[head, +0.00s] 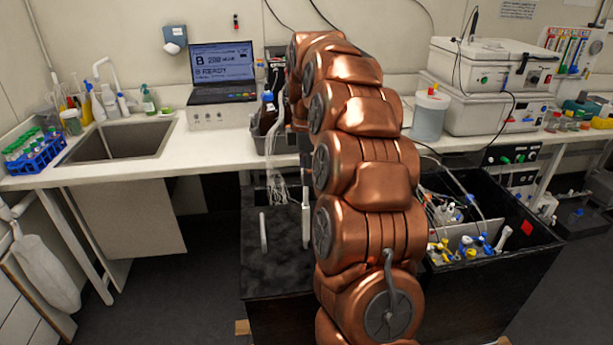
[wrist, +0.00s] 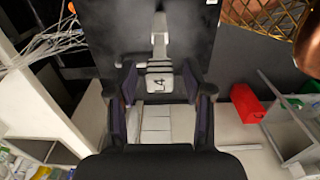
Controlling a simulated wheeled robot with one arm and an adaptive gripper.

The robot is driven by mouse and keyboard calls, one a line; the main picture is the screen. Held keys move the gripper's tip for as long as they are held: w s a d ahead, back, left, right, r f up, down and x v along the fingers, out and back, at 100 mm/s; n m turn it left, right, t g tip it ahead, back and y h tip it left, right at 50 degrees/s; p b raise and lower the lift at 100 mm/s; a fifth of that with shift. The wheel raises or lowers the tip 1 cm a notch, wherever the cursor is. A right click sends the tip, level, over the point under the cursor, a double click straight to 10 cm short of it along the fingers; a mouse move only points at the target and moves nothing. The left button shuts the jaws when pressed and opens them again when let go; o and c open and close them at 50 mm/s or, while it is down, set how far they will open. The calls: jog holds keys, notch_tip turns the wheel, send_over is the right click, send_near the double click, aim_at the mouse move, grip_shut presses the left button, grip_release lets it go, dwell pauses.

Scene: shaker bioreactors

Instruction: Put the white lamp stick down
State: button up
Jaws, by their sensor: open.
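In the wrist view, a pale grey-white stick with a wider block marked "L4" (wrist: 160,85), seemingly the white lamp stick, extends up the picture over a black panel. My gripper (wrist: 168,90) is open, with one dark finger on each side of the block. Gaps show between block and fingers. I cannot tell whether the stick rests on the panel. In the head view, my copper arm hides most of the gripper. A white stick (head: 263,232) lies on the black lid (head: 275,270), and an upright white stick (head: 306,195) shows just left of my arm.
A black open bin (head: 480,270) with cables and coloured connectors stands right of my arm. Behind are the white bench with a sink (head: 118,140), a laptop (head: 222,75) and white boxes (head: 490,95). The wrist view shows a red box (wrist: 250,108) at right and white cables (wrist: 45,42) at left.

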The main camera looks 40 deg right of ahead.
jog(key=shift+r+b, duration=0.85)
jog(key=shift+r, duration=2.1)
notch_tip(320, 180, up, 5)
jog(key=p, duration=0.4)
jog(key=s+a+f+m, duration=0.4)
jog(key=s+a+m, duration=0.2)
jog(key=s+a, duration=0.95)
jog(key=s+a+f+m, duration=0.2)
jog(key=s+f, duration=0.2)
jog(key=s, duration=0.2)
jog(key=s+a+f+m+g, duration=0.1)
jog(key=s+a+f+m, duration=0.1)
jog(key=s, duration=0.5)
jog(key=s+a+f+m, duration=0.2)
jog(key=s+a+f, duration=0.2)
jog(key=s+f, duration=0.1)
jog(key=shift+s+f+m+g, duration=0.3)
jog(key=shift+s+m+g, duration=0.1)
jog(key=shift+s, duration=0.45)
